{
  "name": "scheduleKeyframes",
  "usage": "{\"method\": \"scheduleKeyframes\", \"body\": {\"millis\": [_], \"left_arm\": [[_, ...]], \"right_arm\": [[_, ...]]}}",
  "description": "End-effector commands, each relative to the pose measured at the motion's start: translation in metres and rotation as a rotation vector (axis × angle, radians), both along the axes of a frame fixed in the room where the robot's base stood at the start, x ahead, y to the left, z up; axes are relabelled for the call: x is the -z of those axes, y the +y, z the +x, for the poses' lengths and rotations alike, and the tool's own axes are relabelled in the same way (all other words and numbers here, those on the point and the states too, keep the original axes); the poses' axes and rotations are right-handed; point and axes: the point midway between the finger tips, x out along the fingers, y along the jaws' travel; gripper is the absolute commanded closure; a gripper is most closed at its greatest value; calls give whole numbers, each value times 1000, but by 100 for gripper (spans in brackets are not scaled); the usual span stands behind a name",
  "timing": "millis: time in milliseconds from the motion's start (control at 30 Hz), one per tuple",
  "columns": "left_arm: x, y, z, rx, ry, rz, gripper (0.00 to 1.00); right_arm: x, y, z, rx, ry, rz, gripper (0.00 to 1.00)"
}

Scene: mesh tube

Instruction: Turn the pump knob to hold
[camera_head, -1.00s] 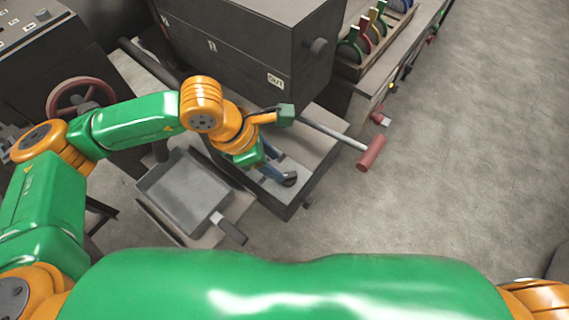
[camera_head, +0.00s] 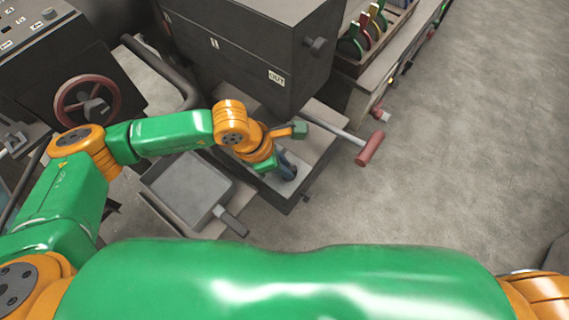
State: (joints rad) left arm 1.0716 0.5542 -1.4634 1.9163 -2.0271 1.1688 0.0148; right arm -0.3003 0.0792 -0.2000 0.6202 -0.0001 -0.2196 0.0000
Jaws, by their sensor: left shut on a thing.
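My left gripper (camera_head: 289,174) reaches down at the right end of a low grey bench unit (camera_head: 318,146), below the large dark box. Its blue-grey fingers are shut on a small dark knob-like part, mostly hidden by the fingers and wrist. No marking such as "hold" is readable there, and I cannot tell which way the part is turned. My right gripper is out of view; only a bit of orange arm shows at the right edge.
A large dark box (camera_head: 245,50) labelled "OUT" stands behind the gripper. A red-handled bar (camera_head: 369,149) sticks out to its right. A grey pan (camera_head: 188,184) lies to its left, and a red handwheel (camera_head: 87,100) is farther left. The floor at right is clear.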

Motion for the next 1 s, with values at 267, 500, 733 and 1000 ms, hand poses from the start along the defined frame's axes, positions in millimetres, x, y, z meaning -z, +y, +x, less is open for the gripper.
{"method": "scheduleKeyframes", "body": {"millis": [267,500,733,1000], "left_arm": [[5,0,1,81,-1,-1,100],[9,0,3,266,-4,-1,100],[8,-1,5,474,-3,-1,100],[6,-1,6,682,0,0,100]], "right_arm": [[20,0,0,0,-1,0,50],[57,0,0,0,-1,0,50],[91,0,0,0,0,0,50],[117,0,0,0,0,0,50]]}}
